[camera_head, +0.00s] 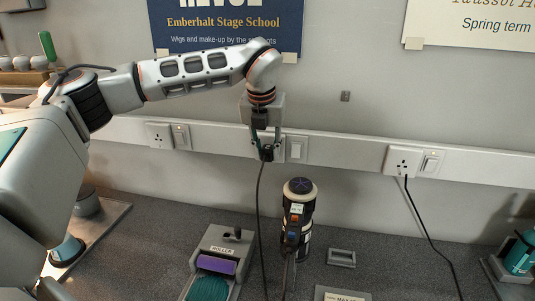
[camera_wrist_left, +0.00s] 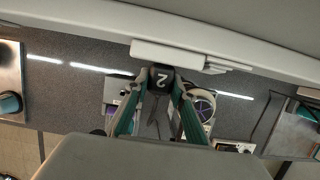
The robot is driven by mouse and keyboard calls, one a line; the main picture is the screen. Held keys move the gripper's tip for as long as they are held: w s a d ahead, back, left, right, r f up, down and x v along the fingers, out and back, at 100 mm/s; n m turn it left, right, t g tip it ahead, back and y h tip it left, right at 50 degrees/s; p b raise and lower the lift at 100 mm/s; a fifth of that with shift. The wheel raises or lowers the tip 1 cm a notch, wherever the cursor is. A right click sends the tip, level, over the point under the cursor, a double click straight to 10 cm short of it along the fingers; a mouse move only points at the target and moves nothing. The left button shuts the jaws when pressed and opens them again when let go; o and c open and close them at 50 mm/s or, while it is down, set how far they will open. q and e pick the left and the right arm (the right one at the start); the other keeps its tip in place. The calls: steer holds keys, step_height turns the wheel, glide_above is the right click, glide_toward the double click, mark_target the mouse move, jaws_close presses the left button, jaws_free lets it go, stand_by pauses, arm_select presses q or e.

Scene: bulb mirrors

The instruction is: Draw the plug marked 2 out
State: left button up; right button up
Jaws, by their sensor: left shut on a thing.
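The black plug marked 2 (camera_wrist_left: 161,80) shows its white digit in the left wrist view. In the head view the plug (camera_head: 267,153) is at the middle of the wall rail, with its black cable (camera_head: 261,205) hanging to the worktop. My left gripper (camera_head: 265,142) is shut on the plug, with a finger on each side of it; the fingers also show in the left wrist view (camera_wrist_left: 162,92). The socket behind is mostly hidden by gripper and plug; its white switch (camera_head: 297,149) shows to the right. I cannot tell whether the pins are seated. My right gripper is out of view.
A black cylindrical appliance (camera_head: 298,215) stands below and right of the plug. A roller unit (camera_head: 215,262) is at lower left. The left socket (camera_head: 158,134) is empty; a cable (camera_head: 430,235) hangs beside the right socket (camera_head: 402,160). Posters hang above.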

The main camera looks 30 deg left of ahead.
arm_select(q)
steer(key=shift+s, duration=0.1)
steer(key=shift+s, duration=0.15)
steer(key=shift+s+d, duration=0.1)
steer(key=shift+s+b, duration=0.2)
steer(key=shift+b, duration=0.15)
steer(key=s+d+b, duration=0.2)
steer(key=s, duration=0.5)
steer(key=shift+s, duration=0.25)
stand_by(0.4)
